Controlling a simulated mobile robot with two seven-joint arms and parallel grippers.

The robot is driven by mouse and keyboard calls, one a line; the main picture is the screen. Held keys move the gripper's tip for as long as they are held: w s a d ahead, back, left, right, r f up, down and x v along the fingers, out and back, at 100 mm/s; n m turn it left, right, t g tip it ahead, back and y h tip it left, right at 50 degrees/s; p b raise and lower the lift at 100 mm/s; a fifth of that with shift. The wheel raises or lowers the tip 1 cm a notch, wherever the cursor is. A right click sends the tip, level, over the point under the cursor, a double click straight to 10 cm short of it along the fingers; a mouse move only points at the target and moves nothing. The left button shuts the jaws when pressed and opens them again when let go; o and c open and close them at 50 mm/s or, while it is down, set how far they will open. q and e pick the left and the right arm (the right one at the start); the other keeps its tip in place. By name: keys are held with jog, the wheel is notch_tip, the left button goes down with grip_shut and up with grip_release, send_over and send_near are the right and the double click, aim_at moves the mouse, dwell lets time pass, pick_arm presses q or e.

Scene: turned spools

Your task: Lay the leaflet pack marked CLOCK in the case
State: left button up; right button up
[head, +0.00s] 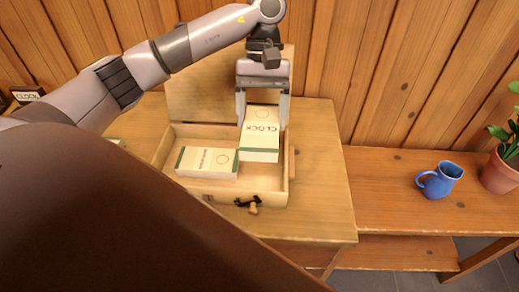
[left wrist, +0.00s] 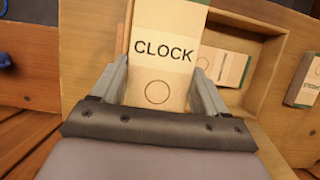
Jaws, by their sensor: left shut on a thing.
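The leaflet pack marked CLOCK (head: 261,142) is cream with a green band and a printed circle. My left gripper (head: 263,93) is shut on it, one finger on each side, and holds it tilted over the right part of the case. The left wrist view shows the word CLOCK on the pack (left wrist: 163,50) between the fingers (left wrist: 160,85). The open wooden case (head: 210,196) stands on a cabinet, its lid (head: 205,98) raised at the back. Another cream and green pack (head: 207,161) lies in the case's left and middle part. My right gripper is not in view.
A further pack (left wrist: 305,82) lies outside the case in the left wrist view. The cabinet top (head: 321,190) is clear right of the case. A blue jug (head: 439,180) and a potted plant (head: 502,168) stand on a lower bench.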

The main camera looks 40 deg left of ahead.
aim_at(263, 105)
pick_arm(q)
notch_tip(263, 105, down, 11)
jog(key=shift+r, duration=0.1)
dwell(0.3)
jog(key=shift+f, duration=0.25)
jog(key=o, duration=1)
jog(key=shift+r, duration=0.1)
jog(key=shift+r, duration=0.25)
jog(key=shift+w+a+r, duration=0.1)
jog(key=shift+w+r, duration=0.1)
jog(key=shift+r, duration=0.1)
jog(key=v, duration=1.1)
jog(key=shift+r, duration=0.1)
